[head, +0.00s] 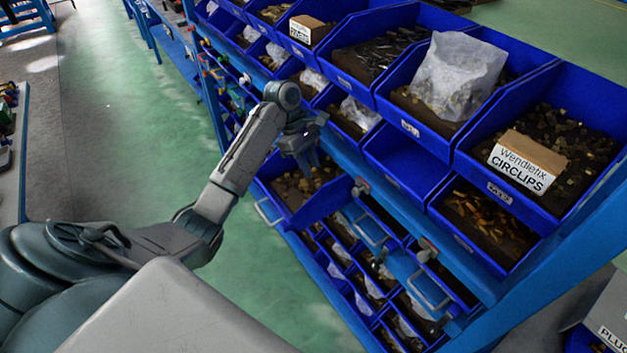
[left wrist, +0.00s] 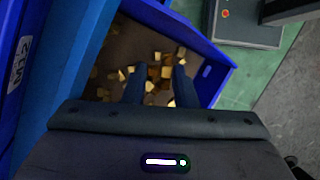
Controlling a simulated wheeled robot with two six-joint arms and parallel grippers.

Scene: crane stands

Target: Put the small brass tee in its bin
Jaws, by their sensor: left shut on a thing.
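My left gripper (head: 308,168) points down over an open blue drawer (head: 325,203) in the head view. In the left wrist view its two dark fingers (left wrist: 160,76) reach over the same drawer (left wrist: 212,52), a small gap between them. The gripper is shut on a small brass-coloured piece, which I take for the brass tee; its shape is hard to tell from the loose yellow pieces (left wrist: 103,93) below. The drawer has a brown floor with scattered pieces. My right gripper is not in view.
A blue rack holds rows of blue bins; one empty bin (head: 408,168) sits right of the gripper. A bin with a Wendlefix Circlips box (head: 527,160) and one with a clear bag (head: 455,75) are further right. Green floor (head: 120,130) at left is clear.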

